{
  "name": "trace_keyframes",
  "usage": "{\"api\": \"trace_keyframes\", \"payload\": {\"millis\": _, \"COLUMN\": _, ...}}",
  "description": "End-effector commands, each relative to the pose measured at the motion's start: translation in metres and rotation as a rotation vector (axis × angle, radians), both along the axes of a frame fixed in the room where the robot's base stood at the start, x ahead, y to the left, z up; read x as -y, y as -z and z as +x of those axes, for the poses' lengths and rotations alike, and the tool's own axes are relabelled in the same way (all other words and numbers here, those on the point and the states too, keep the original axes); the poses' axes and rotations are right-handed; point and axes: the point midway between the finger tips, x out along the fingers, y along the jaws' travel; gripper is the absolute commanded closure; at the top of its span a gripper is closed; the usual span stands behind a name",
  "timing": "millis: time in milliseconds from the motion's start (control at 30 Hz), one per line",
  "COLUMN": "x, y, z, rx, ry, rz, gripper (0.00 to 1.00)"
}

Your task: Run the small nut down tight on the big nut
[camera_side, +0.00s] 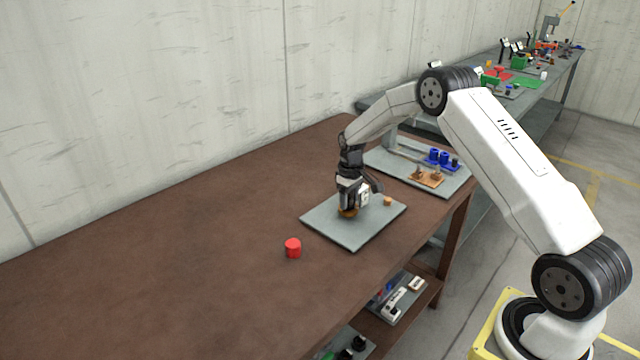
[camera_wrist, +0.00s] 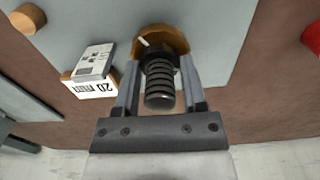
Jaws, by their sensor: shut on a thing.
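A screw jack stands on the grey plate (camera_side: 352,239). In the wrist view its dark threaded screw (camera_wrist: 160,92) points up toward the camera from an orange-brown round part (camera_wrist: 178,38) at the bottom. That part also shows under my gripper in the side view (camera_side: 347,213). My gripper (camera_wrist: 160,62) points down over the jack, with one finger on each side of the screw. It is shut on a dark piece low on the screw, apparently the small nut. The fingers and screw hide most of it. The big nut and any gap between the nuts cannot be made out.
A block marked "20 mm" (camera_wrist: 90,84) and a wooden cylinder (camera_side: 387,201) stand on the plate near the jack. A red cylinder (camera_side: 293,248) stands on the brown table. Behind, another grey plate (camera_side: 453,184) holds blue and brown parts. The table's left is clear.

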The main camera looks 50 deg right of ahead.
Motion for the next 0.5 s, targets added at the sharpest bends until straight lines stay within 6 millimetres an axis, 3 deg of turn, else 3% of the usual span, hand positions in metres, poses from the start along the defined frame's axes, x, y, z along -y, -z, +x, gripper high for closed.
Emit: {"api": "trace_keyframes", "payload": {"millis": 500, "x": -0.0007, "y": 0.0008, "z": 0.0000, "rx": -0.001, "ry": 0.329, "rz": 0.001, "gripper": 1.00}}
